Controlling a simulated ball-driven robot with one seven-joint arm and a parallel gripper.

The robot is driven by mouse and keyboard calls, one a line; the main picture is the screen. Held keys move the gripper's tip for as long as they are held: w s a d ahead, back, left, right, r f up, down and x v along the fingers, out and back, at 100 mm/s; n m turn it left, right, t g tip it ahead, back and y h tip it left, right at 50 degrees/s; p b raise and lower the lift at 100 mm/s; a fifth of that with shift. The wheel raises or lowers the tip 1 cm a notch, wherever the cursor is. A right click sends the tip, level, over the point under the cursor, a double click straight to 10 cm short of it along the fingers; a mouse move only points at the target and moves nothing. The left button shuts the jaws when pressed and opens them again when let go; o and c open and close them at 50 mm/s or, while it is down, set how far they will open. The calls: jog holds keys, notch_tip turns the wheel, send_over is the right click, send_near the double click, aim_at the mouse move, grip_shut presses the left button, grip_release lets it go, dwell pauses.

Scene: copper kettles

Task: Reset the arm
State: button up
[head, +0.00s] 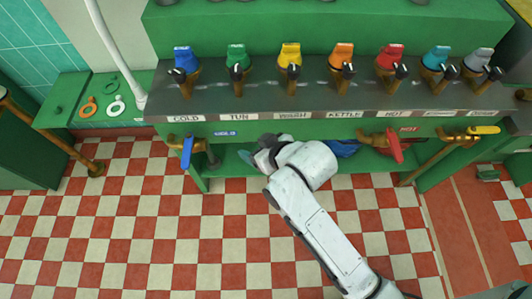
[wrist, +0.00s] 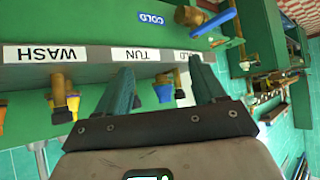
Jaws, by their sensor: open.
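My white arm reaches up from the bottom right of the head view to the front of a green bench. My gripper (head: 252,158) is at its end, partly hidden by its own wrist, just below the bench's front edge. In the wrist view my gripper (wrist: 162,82) shows two teal fingers spread apart with nothing held between them. The wrist picture is upside down, with the WASH and TUN labels (wrist: 143,54) of the grey panel behind the fingers. I cannot tell how far the fingertips are from the panel.
A row of coloured taps (head: 290,60) runs along the bench top (head: 160,95). Below its edge stick out a blue-handled valve (head: 187,152), a red-handled valve (head: 394,146) and a yellow-handled valve (head: 482,130). A blue thing (head: 343,148) lies under the bench. The checkered floor (head: 130,230) is clear at left.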

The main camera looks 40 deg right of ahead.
jog(key=shift+s+f, duration=0.1)
jog(key=shift+s, duration=0.15)
dwell(0.4)
jog(key=s+d+f+g, duration=0.2)
jog(key=s+g, duration=0.2)
jog(key=s, duration=0.6)
jog(key=s+d+f+g, duration=0.3)
jog(key=s+g, duration=0.2)
jog(key=s, duration=0.6)
jog(key=shift+s+d+f+m+h, duration=0.2)
jog(key=shift+s+f+m+h, duration=0.1)
jog(key=shift+f+m+h, duration=0.1)
